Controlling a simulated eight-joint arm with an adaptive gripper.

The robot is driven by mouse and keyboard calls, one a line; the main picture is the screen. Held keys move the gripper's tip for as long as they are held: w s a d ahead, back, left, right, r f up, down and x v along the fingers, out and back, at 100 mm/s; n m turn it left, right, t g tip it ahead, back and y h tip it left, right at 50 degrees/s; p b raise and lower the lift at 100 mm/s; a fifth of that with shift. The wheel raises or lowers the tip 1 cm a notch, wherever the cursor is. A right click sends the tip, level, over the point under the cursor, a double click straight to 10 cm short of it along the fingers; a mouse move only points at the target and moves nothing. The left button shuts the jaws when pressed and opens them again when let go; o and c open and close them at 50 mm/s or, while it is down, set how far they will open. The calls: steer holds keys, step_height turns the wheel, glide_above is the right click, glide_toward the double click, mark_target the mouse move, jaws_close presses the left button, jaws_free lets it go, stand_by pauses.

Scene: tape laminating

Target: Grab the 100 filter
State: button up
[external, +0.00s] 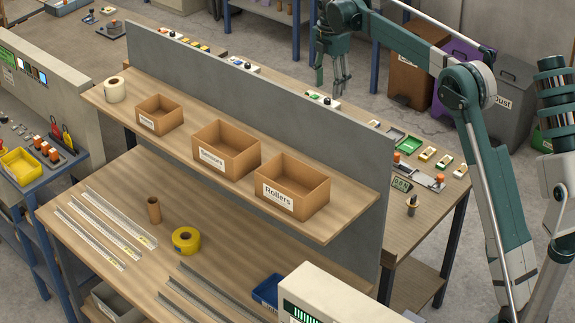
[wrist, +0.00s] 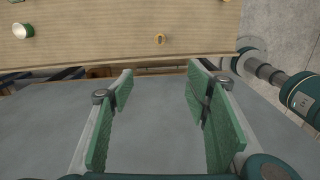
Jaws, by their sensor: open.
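No thing readable as a 100 filter shows in either view; labels on the small parts are too small to read. My gripper (external: 341,88) hangs behind the grey divider, at the top of the external view. In the wrist view my gripper (wrist: 158,82) is open, with two green pads wide apart and nothing between them.
The grey divider (external: 290,105) stands behind a shelf with boxes labelled Sensors (external: 222,158) and Rollers (external: 288,200). Behind it, the bench holds a green tray (external: 410,145) and a small display device (external: 402,184). A yellow tape roll (external: 186,240) lies on the front table.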

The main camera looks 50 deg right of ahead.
step_height(320, 180, down, 36)
steer(key=shift+r, duration=0.2)
steer(key=shift+f, duration=1.25)
steer(key=shift+f, duration=0.1)
steer(key=shift+d+f+p, duration=0.1)
steer(key=shift+f+p, duration=0.85)
steer(key=shift+f, duration=1.55)
steer(key=shift+c, duration=0.2)
steer(key=c, duration=1)
